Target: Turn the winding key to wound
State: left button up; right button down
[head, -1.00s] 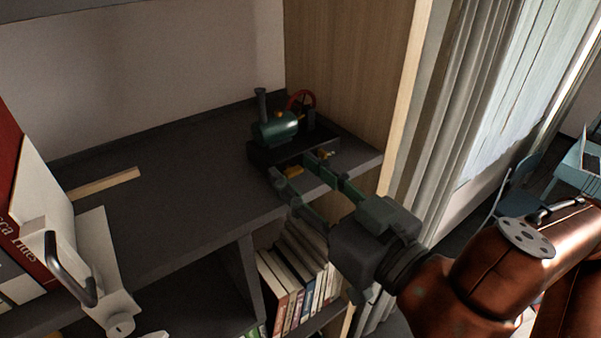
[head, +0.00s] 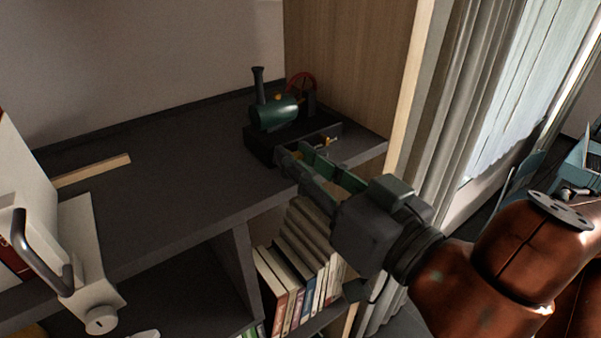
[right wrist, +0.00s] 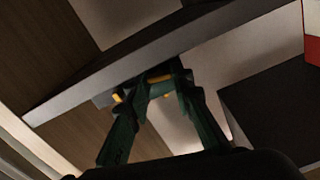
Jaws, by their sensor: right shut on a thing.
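A small toy steam engine with a green boiler (head: 274,113) and a dark base (head: 262,145) stands near the right end of the grey shelf. My right gripper (head: 292,153) reaches the front of the base from the lower right. Its fingers are shut on the winding key, which is mostly hidden in the head view. In the right wrist view the green fingers (right wrist: 160,85) come together, with a bit of yellow (right wrist: 160,78) showing between them. The key's exact angle cannot be told. Another small brass part (head: 328,141) shows to the right of the fingers. My left gripper is not in view.
A wooden side panel (head: 350,60) rises right behind the engine. Books (head: 290,275) stand in the compartment below. A white object with a dark handle (head: 42,252) is at the left. The shelf top (head: 180,170) between is mostly bare, with a wooden strip (head: 95,171).

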jog(key=shift+f+m+b, duration=0.15)
jog(key=shift+m+b, duration=0.5)
jog(key=shift+m, duration=0.05)
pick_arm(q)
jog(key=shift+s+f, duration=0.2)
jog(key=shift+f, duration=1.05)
pick_arm(e)
jog(key=c, duration=1.7)
grip_release()
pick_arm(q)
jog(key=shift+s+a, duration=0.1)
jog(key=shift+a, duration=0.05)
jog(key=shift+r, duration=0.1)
